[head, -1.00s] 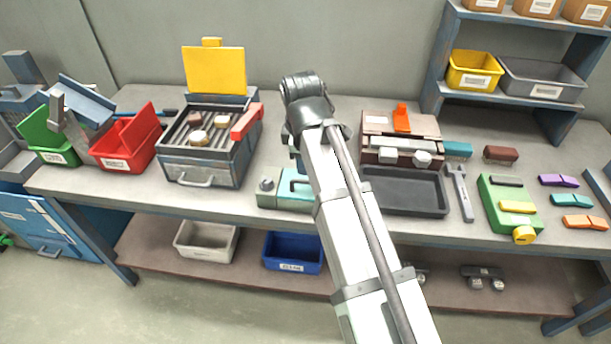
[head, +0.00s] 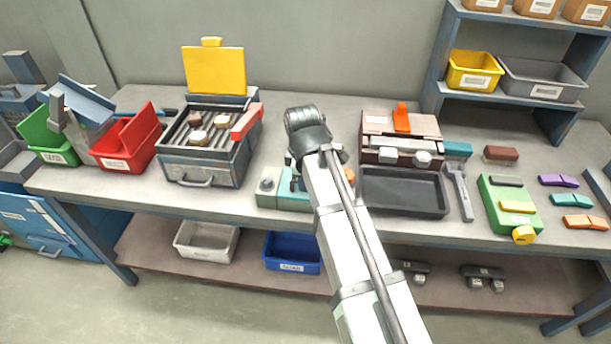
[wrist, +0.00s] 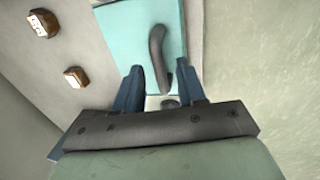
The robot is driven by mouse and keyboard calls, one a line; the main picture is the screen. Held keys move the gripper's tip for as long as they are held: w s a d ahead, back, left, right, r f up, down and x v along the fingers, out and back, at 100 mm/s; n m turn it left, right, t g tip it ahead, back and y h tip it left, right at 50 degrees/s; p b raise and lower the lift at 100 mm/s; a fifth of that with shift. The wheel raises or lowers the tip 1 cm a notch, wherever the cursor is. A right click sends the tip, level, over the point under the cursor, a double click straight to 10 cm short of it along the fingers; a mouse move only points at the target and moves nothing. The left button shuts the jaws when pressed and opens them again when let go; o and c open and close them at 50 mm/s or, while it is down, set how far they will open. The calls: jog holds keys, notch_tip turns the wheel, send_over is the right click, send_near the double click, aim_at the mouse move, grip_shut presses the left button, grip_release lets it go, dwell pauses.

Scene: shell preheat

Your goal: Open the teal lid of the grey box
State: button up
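A teal panel (wrist: 120,35) with a dark grey curved handle (wrist: 156,50) shows in the wrist view and looks like the lid; it appears closed. My gripper (wrist: 163,80) has its two blue fingers apart, one on each side of the handle's near end, with visible gaps and no clear contact.
An open grill-like box (head: 205,165) with a raised yellow lid (head: 214,70) stands to the left. A black tray (head: 404,207) lies right of my arm, before a brown-and-white unit (head: 375,125). Two small brown-sided blocks (wrist: 75,77) show at left in the wrist view.

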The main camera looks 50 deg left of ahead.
jog(key=shift+c, duration=0.4)
grip_shut()
jog(key=shift+r, duration=0.1)
